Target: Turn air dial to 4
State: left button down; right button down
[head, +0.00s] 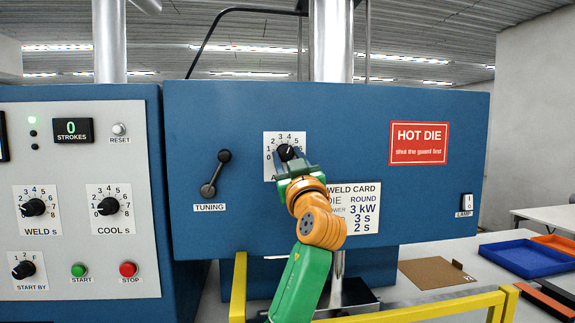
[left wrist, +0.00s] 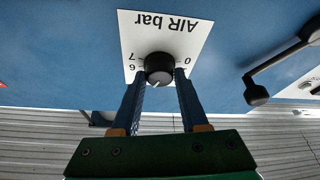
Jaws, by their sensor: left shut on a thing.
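The air dial (head: 286,152) is a black knob on a white scale plate on the blue panel. In the left wrist view the dial (left wrist: 158,68) shows upside down on its plate marked AIR bar (left wrist: 165,28). My left gripper (head: 288,167) is shut on the knob, with one finger on each side of it. In the wrist view the fingers (left wrist: 158,85) flank the knob. Its white mark points up and slightly right on the upright scale, around 4; the exact reading is hard to tell. The gripper hides the lower part of the plate. My right gripper is not in view.
The black tuning lever (head: 215,174) stands left of the dial. The weld card (head: 362,208) is lower right, partly behind my arm. A red HOT DIE sign (head: 418,143) and a lamp switch (head: 467,204) are further right. A yellow rail (head: 420,308) runs low in front.

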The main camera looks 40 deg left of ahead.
aim_at(287, 159)
pick_arm(q)
jog(key=shift+n+g, duration=0.4)
jog(key=shift+n, duration=0.6)
jog(key=shift+r+n, duration=0.1)
jog(key=shift+n, duration=0.2)
jog(key=shift+c, duration=2.1)
grip_release()
jog(key=shift+d, duration=0.1)
jog(key=s+d+f+b, duration=0.1)
jog(key=d+f+b, duration=0.1)
jog(key=b, duration=0.1)
jog(key=shift+s+d+f, duration=0.1)
jog(key=shift+s, duration=0.05)
jog(key=s+d+b, duration=0.2)
jog(key=d, duration=0.1)
jog(key=shift+d+f, duration=0.2)
